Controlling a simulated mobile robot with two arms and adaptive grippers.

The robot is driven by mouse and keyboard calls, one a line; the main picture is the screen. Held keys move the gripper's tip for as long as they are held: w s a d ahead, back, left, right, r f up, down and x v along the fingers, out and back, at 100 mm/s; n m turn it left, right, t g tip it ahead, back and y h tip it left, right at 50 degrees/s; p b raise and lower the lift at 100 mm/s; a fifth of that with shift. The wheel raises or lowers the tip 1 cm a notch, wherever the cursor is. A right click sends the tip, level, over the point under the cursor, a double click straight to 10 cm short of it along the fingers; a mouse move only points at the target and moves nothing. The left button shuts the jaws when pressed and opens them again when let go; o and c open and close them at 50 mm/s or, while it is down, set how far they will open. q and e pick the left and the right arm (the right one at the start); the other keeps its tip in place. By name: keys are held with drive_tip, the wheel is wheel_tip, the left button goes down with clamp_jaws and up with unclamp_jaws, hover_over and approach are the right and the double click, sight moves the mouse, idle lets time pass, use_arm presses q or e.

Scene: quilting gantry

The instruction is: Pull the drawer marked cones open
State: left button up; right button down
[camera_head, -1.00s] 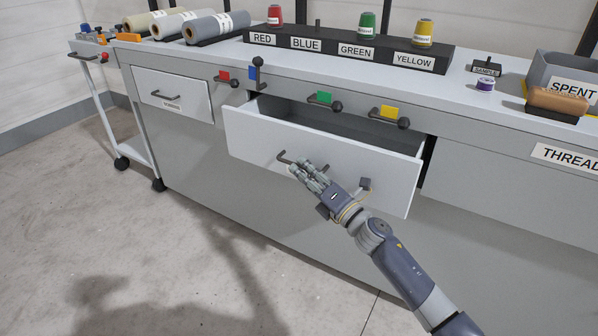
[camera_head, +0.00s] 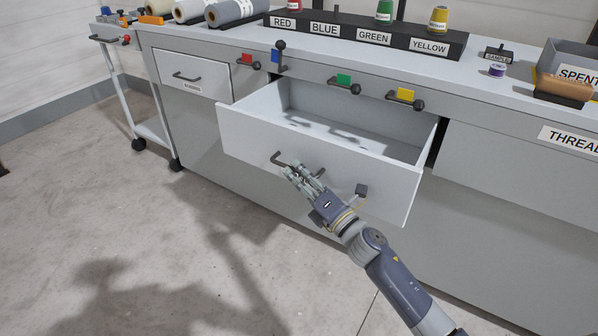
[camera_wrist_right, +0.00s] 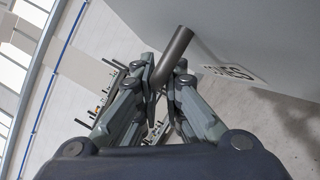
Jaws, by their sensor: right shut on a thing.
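The drawer (camera_head: 345,162) is the wide white one in the middle of the bench, and it stands well out from it. Its inside shows a pale floor with shadows and no objects that I can make out. My right gripper (camera_head: 301,173) is at the drawer front, shut on the dark bar handle (camera_head: 277,158). In the right wrist view the handle (camera_wrist_right: 176,52) runs between the fingers (camera_wrist_right: 161,76). A label (camera_wrist_right: 236,73) ending in "NES" is on the drawer front there; its start is hidden. My left gripper is not in view.
A smaller shut drawer (camera_head: 190,70) is at the left. Coloured tags with dark knobs line the bench edge above the open drawer, including a green one (camera_head: 343,79). A white cart (camera_head: 155,130) stands at the left. The floor (camera_head: 130,230) in front is clear.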

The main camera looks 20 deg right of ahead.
drive_tip(key=c, duration=2)
unclamp_jaws()
drive_tip(key=shift+s, duration=0.1)
drive_tip(key=v, duration=1.2)
drive_tip(key=shift+d+f, duration=0.1)
